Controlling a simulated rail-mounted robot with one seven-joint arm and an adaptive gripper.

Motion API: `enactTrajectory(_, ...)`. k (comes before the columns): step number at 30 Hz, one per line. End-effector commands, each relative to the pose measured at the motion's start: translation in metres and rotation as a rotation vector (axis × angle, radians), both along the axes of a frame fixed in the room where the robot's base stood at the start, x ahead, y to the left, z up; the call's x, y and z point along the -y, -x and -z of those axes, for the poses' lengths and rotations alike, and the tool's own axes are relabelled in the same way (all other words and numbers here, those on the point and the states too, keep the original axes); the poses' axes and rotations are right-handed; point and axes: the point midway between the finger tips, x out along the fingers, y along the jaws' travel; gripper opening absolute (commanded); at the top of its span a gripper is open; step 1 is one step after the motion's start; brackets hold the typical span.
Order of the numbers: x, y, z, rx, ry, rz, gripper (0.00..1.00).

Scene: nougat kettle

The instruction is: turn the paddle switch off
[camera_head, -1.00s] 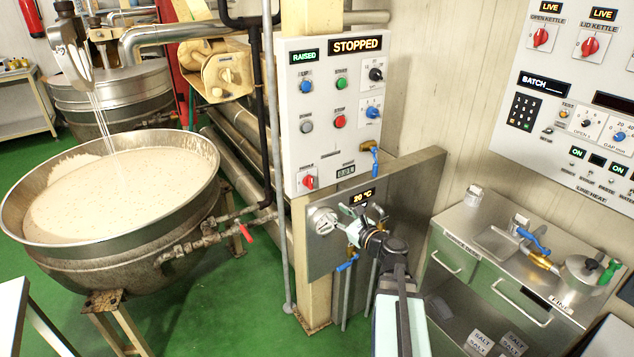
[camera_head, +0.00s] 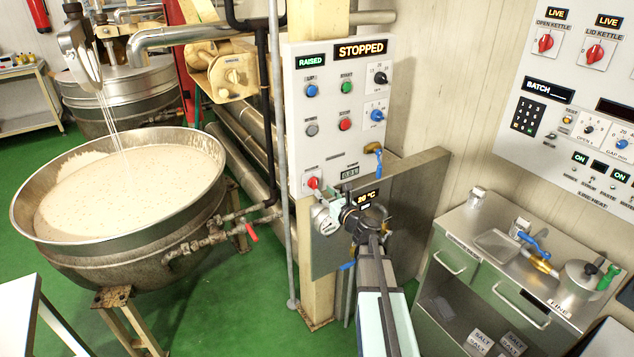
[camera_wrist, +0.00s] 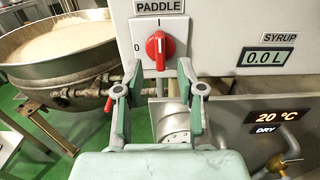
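The paddle switch is a red rotary knob on a white plate, seen in the wrist view (camera_wrist: 158,48) under a PADDLE label, with its grip upright. A 0 mark shows to its left. In the head view the knob (camera_head: 313,183) is at the lower left of the control panel (camera_head: 327,140). My gripper (camera_wrist: 160,92) is open and empty in the wrist view, its two fingers spread below the knob and to either side, apart from it. In the head view my gripper (camera_head: 328,204) is just below and right of the switch, partly hiding the panel's lower edge.
The panel's display (camera_head: 360,50) reads STOPPED and another (camera_head: 311,62) reads RAISED. A steel plate (camera_head: 405,205) with a 20 °C display stands below the panel. A kettle (camera_head: 120,250) of pale mass stands left. A steel cabinet (camera_head: 480,262) stands right.

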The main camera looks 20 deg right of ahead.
Motion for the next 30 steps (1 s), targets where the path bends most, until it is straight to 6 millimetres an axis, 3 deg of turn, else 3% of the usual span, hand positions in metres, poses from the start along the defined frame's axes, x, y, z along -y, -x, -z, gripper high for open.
enactTrajectory(3,-0.001,-0.025,-0.002,0.0,0.0,-0.001,0.39)
enactTrajectory(9,-0.004,-0.048,-0.001,0.0,0.0,0.0,0.39)
enactTrajectory(23,-0.006,-0.056,0.0,0.0,0.001,0.0,0.39)
enactTrajectory(26,-0.006,-0.056,0.0,0.0,0.001,0.0,0.03)
enactTrajectory(30,-0.006,-0.056,0.0,0.0,0.001,0.0,0.0)
